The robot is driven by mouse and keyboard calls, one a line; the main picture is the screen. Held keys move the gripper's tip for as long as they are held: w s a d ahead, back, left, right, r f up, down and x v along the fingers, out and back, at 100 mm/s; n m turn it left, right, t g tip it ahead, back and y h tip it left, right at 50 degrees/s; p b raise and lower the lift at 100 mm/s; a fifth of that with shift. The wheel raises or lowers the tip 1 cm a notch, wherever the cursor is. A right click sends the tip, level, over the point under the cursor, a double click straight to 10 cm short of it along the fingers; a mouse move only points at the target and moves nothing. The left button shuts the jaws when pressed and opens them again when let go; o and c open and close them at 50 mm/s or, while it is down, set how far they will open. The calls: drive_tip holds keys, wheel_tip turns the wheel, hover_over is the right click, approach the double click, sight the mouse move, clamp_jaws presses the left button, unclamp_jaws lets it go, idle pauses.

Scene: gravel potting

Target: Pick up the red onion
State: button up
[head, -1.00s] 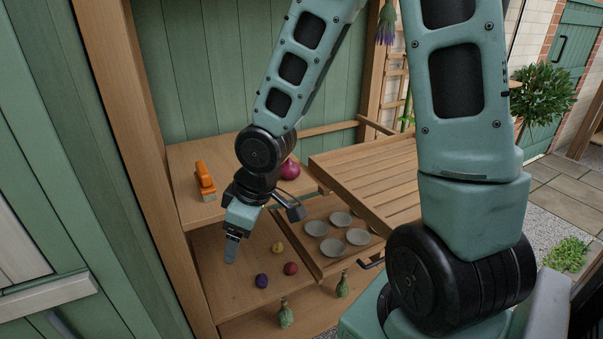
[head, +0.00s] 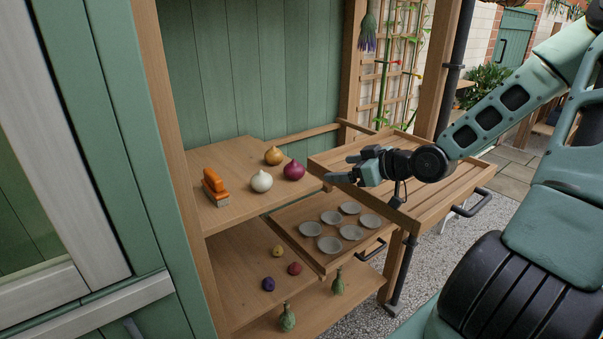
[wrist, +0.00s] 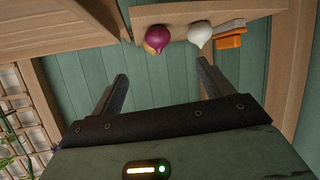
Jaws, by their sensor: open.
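The red onion (head: 293,170) is purple-red and sits on the upper wooden shelf, at its right side. A white onion (head: 261,181) stands to its left and a yellow-brown onion (head: 273,156) behind it. My gripper (head: 333,178) is open and empty, to the right of the red onion and apart from it, over the left part of the slatted tray. In the wrist view the red onion (wrist: 157,36) shows near the top, partly covering the yellow one, beyond the spread fingers (wrist: 163,82).
An orange-handled brush (head: 215,187) lies at the left of the upper shelf (head: 230,215). The slatted wooden tray (head: 440,195) is below my arm. A lower pull-out tray (head: 290,225) holds several grey saucers.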

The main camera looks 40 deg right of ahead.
approach(301, 171)
drive_tip(key=x, duration=0.5)
drive_tip(key=shift+w+a+r, duration=0.1)
drive_tip(key=shift+w+a, duration=0.05)
drive_tip(key=shift+a, duration=0.1)
drive_tip(key=shift+d+p+x, duration=0.1)
drive_tip(key=shift+p+x, duration=0.55)
drive_tip(key=shift+x, duration=0.9)
drive_tip(key=shift+d+p+x, duration=0.15)
drive_tip(key=shift+p+x, duration=0.5)
drive_tip(key=shift+x, duration=0.85)
drive_tip(key=c, duration=1.1)
